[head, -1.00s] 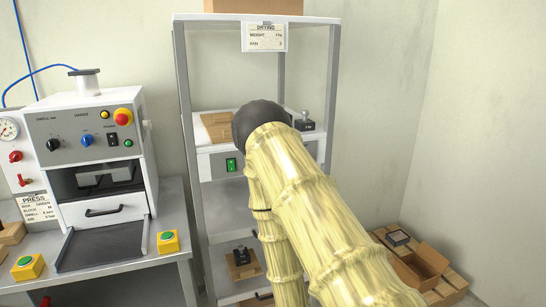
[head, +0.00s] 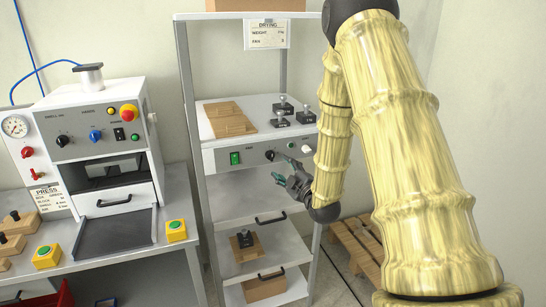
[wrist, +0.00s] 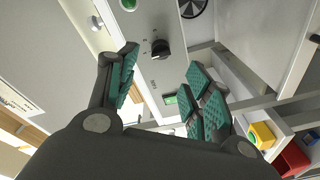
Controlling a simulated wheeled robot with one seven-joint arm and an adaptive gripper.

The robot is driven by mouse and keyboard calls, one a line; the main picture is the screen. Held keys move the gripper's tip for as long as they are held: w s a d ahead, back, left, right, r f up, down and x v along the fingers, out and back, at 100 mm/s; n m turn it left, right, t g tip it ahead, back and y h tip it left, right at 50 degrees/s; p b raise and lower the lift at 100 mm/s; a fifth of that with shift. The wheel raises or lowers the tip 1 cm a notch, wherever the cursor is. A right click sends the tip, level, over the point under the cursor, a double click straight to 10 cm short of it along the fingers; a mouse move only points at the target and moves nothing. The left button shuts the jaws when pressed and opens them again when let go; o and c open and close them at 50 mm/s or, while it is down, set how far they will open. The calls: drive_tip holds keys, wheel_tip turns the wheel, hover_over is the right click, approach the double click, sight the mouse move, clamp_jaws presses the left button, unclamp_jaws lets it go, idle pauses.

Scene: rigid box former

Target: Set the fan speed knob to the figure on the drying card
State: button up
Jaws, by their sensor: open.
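The white drying card (head: 267,34) hangs from the rack's top shelf in the head view. It has a WEIGHT line and a FAN line, but the figures are too small to read surely. The black fan speed knob (head: 270,155) is on the grey front panel (head: 250,158), right of a green rocker switch (head: 235,158). My gripper (head: 287,176) is open and empty, in front of the panel, below and right of the knob. In the wrist view the knob (wrist: 160,48) shows beyond my gripper's spread fingers (wrist: 165,82), apart from them. Its scale cannot be read.
Brown boards (head: 232,125) and several dark weights (head: 283,108) sit above the panel. The press (head: 95,135) stands left. A wooden pallet (head: 358,240) lies right.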

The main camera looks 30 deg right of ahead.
sight(272, 159)
drive_tip(key=w+p, duration=0.1)
drive_tip(key=w, duration=0.2)
drive_tip(key=w+p, duration=0.1)
drive_tip(key=w, duration=0.2)
drive_tip(key=w+d+p, duration=0.1)
drive_tip(key=w, duration=0.2)
drive_tip(key=shift+d, duration=0.1)
drive_tip(key=c, duration=1)
drive_tip(key=shift+c, duration=0.2)
drive_tip(key=shift+f+m+b, duration=0.2)
drive_tip(key=shift+m+b, duration=0.1)
drive_tip(key=shift+b, duration=0.05)
drive_tip(key=shift+m+t+h+b, duration=0.2)
drive_tip(key=shift+m+h+b, duration=0.4)
drive_tip(key=shift+m+b, duration=3.55)
drive_tip(key=shift+m+t+h+b, duration=0.2)
drive_tip(key=shift+m+h+b, duration=0.4)
drive_tip(key=shift+m+b, duration=3.55)
drive_tip(key=shift+m+p, duration=1)
drive_tip(key=shift+m, duration=0.2)
